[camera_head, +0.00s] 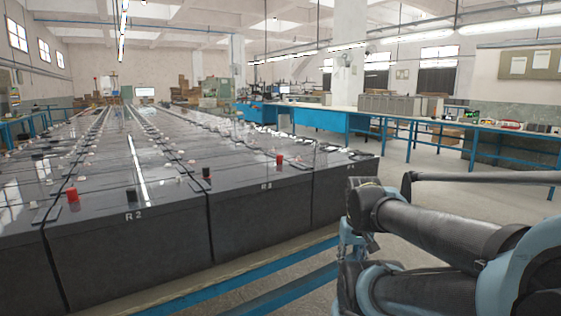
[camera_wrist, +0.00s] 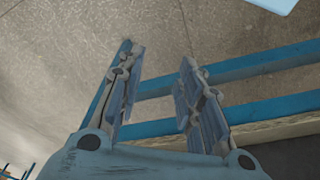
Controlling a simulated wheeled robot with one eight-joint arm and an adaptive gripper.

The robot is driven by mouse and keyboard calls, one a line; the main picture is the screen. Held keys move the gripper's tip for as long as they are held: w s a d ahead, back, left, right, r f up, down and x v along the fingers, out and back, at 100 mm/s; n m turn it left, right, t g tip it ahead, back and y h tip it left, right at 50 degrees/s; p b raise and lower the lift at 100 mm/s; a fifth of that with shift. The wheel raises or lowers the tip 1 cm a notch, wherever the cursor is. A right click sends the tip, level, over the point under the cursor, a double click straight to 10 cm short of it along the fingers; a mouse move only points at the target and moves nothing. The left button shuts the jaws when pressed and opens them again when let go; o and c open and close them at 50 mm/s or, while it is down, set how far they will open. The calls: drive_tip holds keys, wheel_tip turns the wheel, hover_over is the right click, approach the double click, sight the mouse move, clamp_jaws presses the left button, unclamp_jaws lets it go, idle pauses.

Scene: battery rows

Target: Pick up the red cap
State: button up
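Two red caps show on the near edge of the battery rows in the head view: one red cap (camera_head: 279,160) on the battery marked R3, and another red cap (camera_head: 72,195) farther left by the R2 battery. My gripper (camera_wrist: 157,54) is open and empty in the wrist view, with a clear gap between its fingers. Floor and blue rails show beyond the fingers. No red cap shows in the wrist view. In the head view my arm is at the lower right, to the right of both caps and apart from them. My fingers are hard to make out there.
Black caps (camera_head: 131,194) (camera_head: 206,172) stand among the dark batteries (camera_head: 130,241). A blue rail (camera_head: 285,293) runs along the front of the battery rows. A blue-framed workbench (camera_head: 405,119) holding boxes stands at the back right. Open floor (camera_head: 432,165) lies between the batteries and the bench.

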drive_tip(key=shift+o, duration=0.9)
drive_tip(key=shift+s+r, duration=0.25)
wheel_tip(320, 180, up, 41)
drive_tip(key=n+g, duration=0.2)
drive_tip(key=n, duration=2.6)
hover_over(279, 155)
drive_tip(key=f, duration=1.2)
drive_tip(key=shift+w+d, duration=0.1)
drive_tip(key=shift+d, duration=0.1)
drive_tip(key=shift+w+a+f, duration=0.1)
drive_tip(key=shift+w+f, duration=0.05)
drive_tip(key=shift+f, duration=1.2)
drive_tip(key=shift+w+a+f, duration=0.1)
drive_tip(key=shift+f, duration=1.2)
drive_tip(key=c, duration=0.8)
